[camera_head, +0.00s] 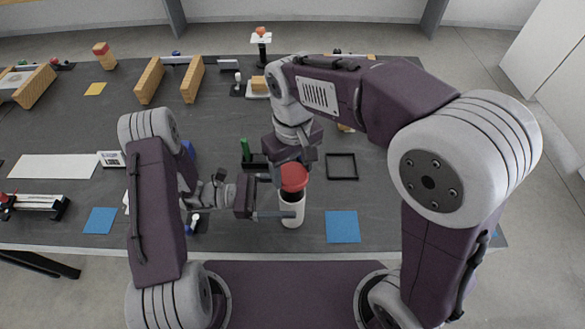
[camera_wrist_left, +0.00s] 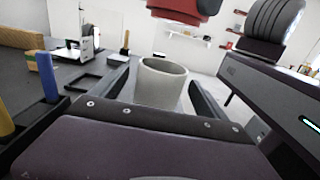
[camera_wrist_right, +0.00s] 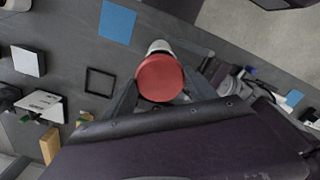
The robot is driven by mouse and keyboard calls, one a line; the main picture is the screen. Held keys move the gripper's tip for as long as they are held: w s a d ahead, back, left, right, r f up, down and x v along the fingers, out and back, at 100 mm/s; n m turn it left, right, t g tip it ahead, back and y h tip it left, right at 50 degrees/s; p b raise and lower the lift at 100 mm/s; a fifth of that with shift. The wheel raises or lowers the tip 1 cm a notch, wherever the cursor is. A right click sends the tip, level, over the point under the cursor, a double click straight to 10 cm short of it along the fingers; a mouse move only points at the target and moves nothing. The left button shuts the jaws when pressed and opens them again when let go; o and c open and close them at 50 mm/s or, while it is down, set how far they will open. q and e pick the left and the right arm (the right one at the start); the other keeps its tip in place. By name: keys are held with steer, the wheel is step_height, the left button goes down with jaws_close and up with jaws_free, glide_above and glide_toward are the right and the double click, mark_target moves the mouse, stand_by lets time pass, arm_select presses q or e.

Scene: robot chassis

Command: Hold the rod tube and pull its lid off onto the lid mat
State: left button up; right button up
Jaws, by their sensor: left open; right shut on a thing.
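The white rod tube (camera_head: 291,211) stands upright on the dark table. Its open rim (camera_wrist_left: 163,68) shows in the left wrist view, with the inside hidden. My left gripper (camera_head: 282,203) is open, with its fingers on either side of the tube. My right gripper (camera_head: 291,168) is shut on the red lid (camera_head: 294,183). The lid is also in the right wrist view (camera_wrist_right: 160,78) and hangs above the tube in the left wrist view (camera_wrist_left: 182,8), apart from it. A blue mat (camera_head: 342,226) lies flat to the right of the tube and is empty.
Another blue mat (camera_head: 100,220) lies at the left. A black square frame (camera_head: 341,166) lies beyond the right mat. A dark holder with a green piece (camera_head: 245,151) stands behind the tube. Wooden blocks (camera_head: 150,80) stand farther back. The table front edge is close to the tube.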

arm_select(q)
steer(key=a, duration=1)
steer(key=shift+b, duration=0.45)
arm_select(e)
steer(key=shift+f, duration=0.55)
